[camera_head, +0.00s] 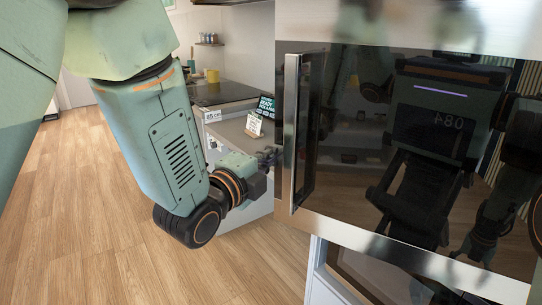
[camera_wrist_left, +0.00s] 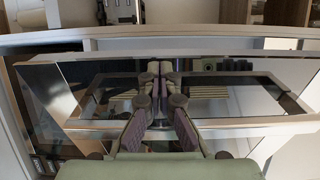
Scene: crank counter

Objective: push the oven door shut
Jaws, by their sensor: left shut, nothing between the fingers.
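The oven door (camera_head: 400,60) is a large dark glossy panel with a metal frame on the right of the head view. A tall upright metal handle (camera_head: 292,130) stands near its left edge. How far the door stands open cannot be told. My left gripper (camera_head: 270,156) is shut and empty, just left of the handle at about mid height. In the left wrist view the closed fingers (camera_wrist_left: 160,78) point over a dark glass panel in a metal frame (camera_wrist_left: 240,128). Whether they touch it cannot be told. My right gripper shows only as a reflection in the door.
A counter (camera_head: 232,130) with small signs (camera_head: 255,122) and a dark cooktop (camera_head: 215,93) lies behind my left gripper. A yellow mug (camera_head: 213,75) stands at its back. A lower appliance (camera_head: 375,272) sits under the door. The wooden floor (camera_head: 90,215) at left is clear.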

